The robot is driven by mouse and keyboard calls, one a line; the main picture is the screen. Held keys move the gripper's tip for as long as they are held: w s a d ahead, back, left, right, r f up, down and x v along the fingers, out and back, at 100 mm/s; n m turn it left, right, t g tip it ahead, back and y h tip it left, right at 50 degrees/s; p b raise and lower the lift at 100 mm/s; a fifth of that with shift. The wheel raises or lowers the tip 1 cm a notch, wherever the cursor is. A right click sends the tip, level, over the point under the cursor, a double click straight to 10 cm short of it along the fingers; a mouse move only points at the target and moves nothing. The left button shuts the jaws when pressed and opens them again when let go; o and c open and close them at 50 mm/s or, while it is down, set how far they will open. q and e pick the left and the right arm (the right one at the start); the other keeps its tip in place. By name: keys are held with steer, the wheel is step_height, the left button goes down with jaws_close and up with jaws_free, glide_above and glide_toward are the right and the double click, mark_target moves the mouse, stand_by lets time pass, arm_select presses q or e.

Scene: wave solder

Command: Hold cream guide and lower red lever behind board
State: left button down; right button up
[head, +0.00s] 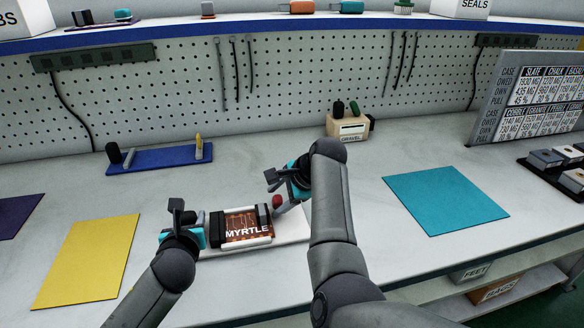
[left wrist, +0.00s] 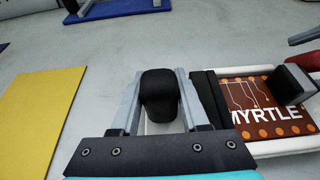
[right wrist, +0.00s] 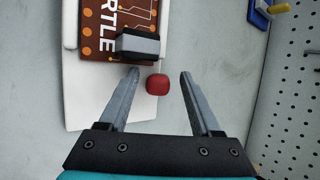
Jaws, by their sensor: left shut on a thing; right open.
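The brown board marked MYRTLE (head: 244,224) lies in a fixture with cream guide rails (head: 246,243); the cream rail also shows in the right wrist view (right wrist: 70,24). My left gripper (left wrist: 159,76) is shut on a black rounded grip (left wrist: 160,92) at the fixture's left end. In the head view my left gripper (head: 202,226) covers most of that grip. The red lever's knob (right wrist: 157,84) lies between the fingers of my open right gripper (right wrist: 159,73), with gaps visible on both sides. In the head view the red knob (head: 278,201) is right of the board, partly hidden.
A dark grey block (right wrist: 138,46) sits at the board's right end, close to my right fingers. Behind are a blue stand (head: 160,160) and a wooden GRAVEL box (head: 347,127). Yellow (head: 88,262) and teal (head: 445,206) mats lie flat at either side.

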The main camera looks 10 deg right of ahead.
steer(key=shift+w+d+r+g, duration=0.15)
steer(key=shift+w+g, duration=0.15)
steer(key=shift+g, duration=0.25)
steer(key=shift+w+a+r+g, duration=0.1)
steer(key=shift+w+g, duration=0.15)
steer(key=shift+g, duration=0.3)
steer(key=shift+w+m, duration=0.15)
steer(key=shift+m, duration=0.15)
steer(key=shift+r+g, duration=0.1)
steer(key=shift+g, duration=0.5)
steer(key=v, duration=1.2)
steer(key=shift+c, duration=0.3)
